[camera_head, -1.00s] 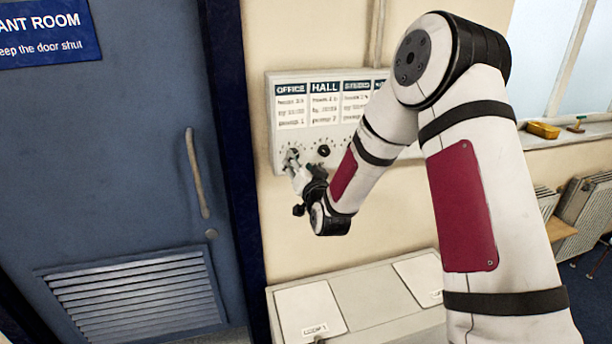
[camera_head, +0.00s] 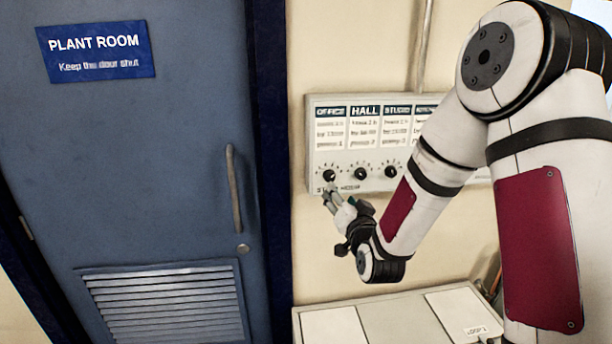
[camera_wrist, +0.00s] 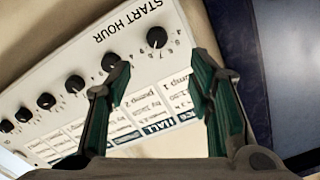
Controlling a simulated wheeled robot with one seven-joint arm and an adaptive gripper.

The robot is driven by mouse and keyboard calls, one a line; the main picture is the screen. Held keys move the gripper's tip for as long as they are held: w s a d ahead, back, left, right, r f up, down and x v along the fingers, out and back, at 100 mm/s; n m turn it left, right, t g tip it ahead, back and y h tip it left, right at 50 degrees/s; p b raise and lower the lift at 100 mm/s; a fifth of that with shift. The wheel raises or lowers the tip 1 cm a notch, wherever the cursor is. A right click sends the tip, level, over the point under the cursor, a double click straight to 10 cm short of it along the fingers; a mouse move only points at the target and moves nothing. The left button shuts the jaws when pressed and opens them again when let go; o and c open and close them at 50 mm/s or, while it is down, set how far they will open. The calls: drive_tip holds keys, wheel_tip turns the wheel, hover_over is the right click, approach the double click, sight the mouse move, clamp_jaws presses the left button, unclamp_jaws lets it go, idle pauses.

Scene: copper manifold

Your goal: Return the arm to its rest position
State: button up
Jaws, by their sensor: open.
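My gripper (camera_head: 331,196) is at the end of my raised, bent arm, in front of the lower left part of the wall control panel (camera_head: 330,147). In the wrist view my gripper (camera_wrist: 163,80) has its two green-lined fingers spread apart with nothing between them. A black dial (camera_wrist: 157,37) on the panel lies just beyond the fingertips, apart from them. In the head view the leftmost dial (camera_head: 329,175) sits just above the fingertips.
The blue plant room door (camera_head: 190,190) with a handle (camera_head: 234,190) is on the left. A pale cabinet (camera_head: 385,318) stands below the panel. More black dials (camera_wrist: 46,100) run along the panel. A pipe (camera_head: 421,50) runs up the wall.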

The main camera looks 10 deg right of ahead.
drive_tip(key=s+r+n+g, duration=0.1)
drive_tip(key=s+r+g, duration=0.2)
drive_tip(key=s, duration=0.9)
drive_tip(key=s+r+n+g, duration=0.2)
drive_tip(key=s+g, duration=0.3)
drive_tip(key=s, duration=0.7)
drive_tip(key=s+r+n+g+b, duration=0.1)
drive_tip(key=s+r+n+g, duration=0.1)
drive_tip(key=s, duration=1)
wheel_tip(320, 180, up, 2)
drive_tip(key=shift+r+g, duration=0.2)
drive_tip(key=shift+g, duration=0.7)
